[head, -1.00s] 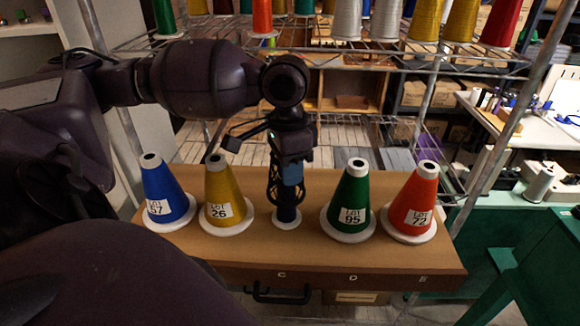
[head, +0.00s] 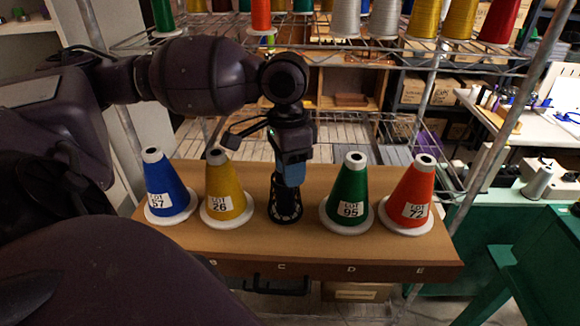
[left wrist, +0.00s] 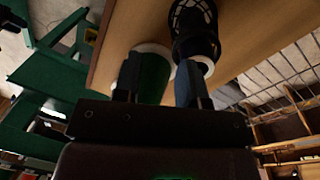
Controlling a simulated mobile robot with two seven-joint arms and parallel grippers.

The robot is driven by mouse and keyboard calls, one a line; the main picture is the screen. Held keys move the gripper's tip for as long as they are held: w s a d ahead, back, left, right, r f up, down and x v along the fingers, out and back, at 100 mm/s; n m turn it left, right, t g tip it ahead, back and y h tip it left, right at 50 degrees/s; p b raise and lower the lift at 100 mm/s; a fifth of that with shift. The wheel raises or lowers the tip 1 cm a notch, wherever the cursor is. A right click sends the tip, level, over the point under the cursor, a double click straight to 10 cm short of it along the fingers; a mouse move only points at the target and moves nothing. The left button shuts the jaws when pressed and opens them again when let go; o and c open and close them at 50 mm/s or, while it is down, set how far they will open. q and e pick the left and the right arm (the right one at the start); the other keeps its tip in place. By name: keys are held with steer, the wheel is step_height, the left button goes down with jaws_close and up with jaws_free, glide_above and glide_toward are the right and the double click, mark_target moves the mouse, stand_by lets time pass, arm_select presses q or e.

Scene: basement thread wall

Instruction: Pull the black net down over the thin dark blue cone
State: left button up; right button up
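The thin dark blue cone (head: 286,190) stands upright at the middle of the wooden shelf, mostly covered by the black net and my gripper. The black net (head: 285,210) sits low around the cone, its flared open mesh at the base. In the left wrist view the net (left wrist: 192,18) shows at the top as a dark lattice. My left gripper (head: 291,178) points down at the cone's upper part. Its fingers (left wrist: 160,80) stand apart in the wrist view, with the green cone visible behind the gap. Whether a finger touches the net is hidden. My right gripper is not in view.
The blue cone (head: 166,187) and yellow cone (head: 224,187) stand to the left. The green cone (head: 349,190) and orange-red cone (head: 413,190) stand to the right. A wire rack (head: 400,58) with spools rises behind. The shelf's front strip (head: 320,250) is clear.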

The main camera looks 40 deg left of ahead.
arm_select(q)
step_height(320, 180, up, 11)
steer(key=a, duration=0.1)
steer(key=shift+w+p, duration=0.25)
steer(key=shift+p, duration=0.1)
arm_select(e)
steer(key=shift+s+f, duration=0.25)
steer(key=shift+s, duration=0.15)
arm_select(q)
steer(key=shift+f, duration=0.15)
